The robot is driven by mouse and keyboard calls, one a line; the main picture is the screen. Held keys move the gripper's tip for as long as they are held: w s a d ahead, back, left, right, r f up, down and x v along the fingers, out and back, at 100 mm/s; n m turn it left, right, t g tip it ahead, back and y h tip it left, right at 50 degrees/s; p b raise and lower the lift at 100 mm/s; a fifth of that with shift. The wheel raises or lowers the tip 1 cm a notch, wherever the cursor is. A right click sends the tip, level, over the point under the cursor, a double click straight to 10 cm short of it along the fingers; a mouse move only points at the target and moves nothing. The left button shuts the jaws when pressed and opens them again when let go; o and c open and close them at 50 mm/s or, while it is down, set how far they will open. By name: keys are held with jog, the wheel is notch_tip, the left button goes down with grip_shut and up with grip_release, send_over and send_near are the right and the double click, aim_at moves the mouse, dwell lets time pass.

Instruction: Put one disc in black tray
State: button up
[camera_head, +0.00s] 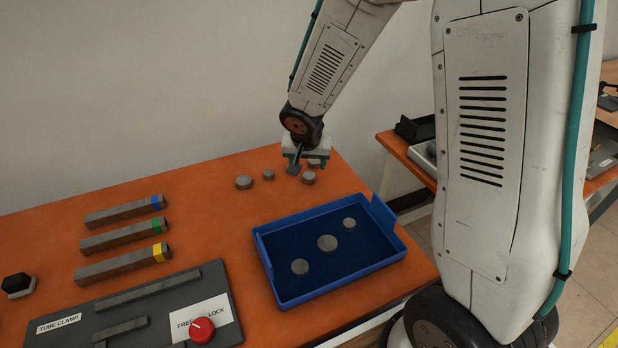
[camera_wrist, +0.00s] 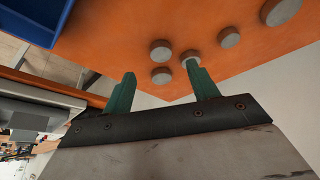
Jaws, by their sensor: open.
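Several grey discs lie on the orange table near its back edge, among them a large disc (camera_head: 244,183), a small disc (camera_head: 268,175) and another disc (camera_head: 308,178). My gripper (camera_head: 304,162) is low over the right end of this group, pointing down, and partly hides discs there. In the wrist view my gripper (camera_wrist: 161,70) is open with nothing held. One disc (camera_wrist: 161,75) shows between its green fingers and another disc (camera_wrist: 190,56) shows at the right fingertip; contact is unclear. A black tray-like object (camera_head: 415,129) sits on the second table at right.
A blue tray (camera_head: 262,252) holding three discs stands in front of the gripper. Three grey bars with blue, green and yellow ends (camera_head: 122,264) lie at left. A tube clamp panel (camera_head: 235,312) with a red knob is at front. A gap separates the tables.

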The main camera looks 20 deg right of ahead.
aim_at(309, 176)
jog(key=x, duration=0.7)
jog(key=shift+w+f, duration=0.15)
jog(key=shift+w, duration=0.05)
jog(key=c, duration=1.2)
jog(key=shift+c, duration=0.2)
